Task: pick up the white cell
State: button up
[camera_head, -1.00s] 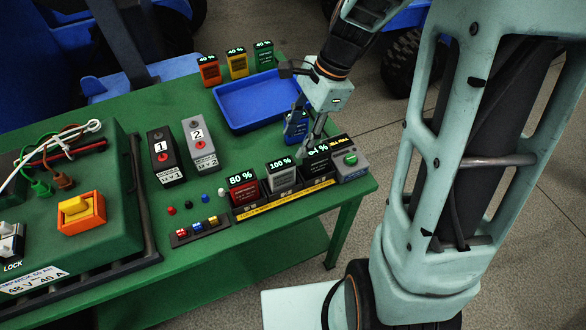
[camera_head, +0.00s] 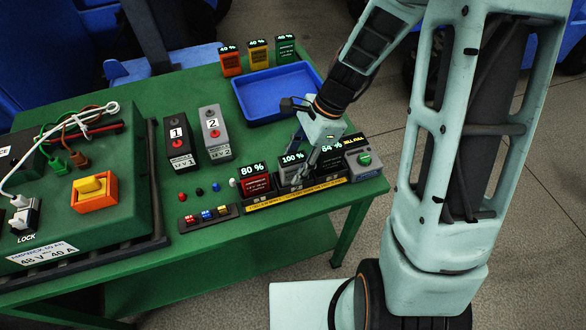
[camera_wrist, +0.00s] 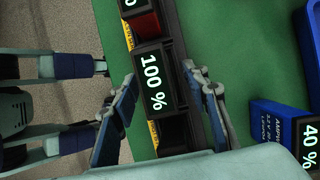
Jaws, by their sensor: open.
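The white cell (camera_head: 287,177), with 100 % on its dark top display, stands upright in the charger row (camera_head: 290,196) between the red cell (camera_head: 254,182) and the black 84 % cell (camera_head: 330,160). In the wrist view its top (camera_wrist: 155,80) faces the camera. My gripper (camera_head: 303,168) is open over it. In the wrist view the fingers (camera_wrist: 160,78) lie on either side of the cell, with gaps visible. The gripper partly hides the cell in the head view; I cannot tell how low the fingertips reach.
A blue 40 % cell (camera_wrist: 275,130) stands close to the gripper in the wrist view. A grey box with a green button (camera_head: 364,160) ends the row. An empty blue tray (camera_head: 270,95) lies behind. Two numbered blocks (camera_head: 180,145) stand to the left.

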jog(key=shift+s+a+f, duration=0.1)
jog(key=shift+a+f, duration=0.15)
jog(key=shift+f, duration=0.45)
jog(key=shift+c, duration=0.6)
grip_shut()
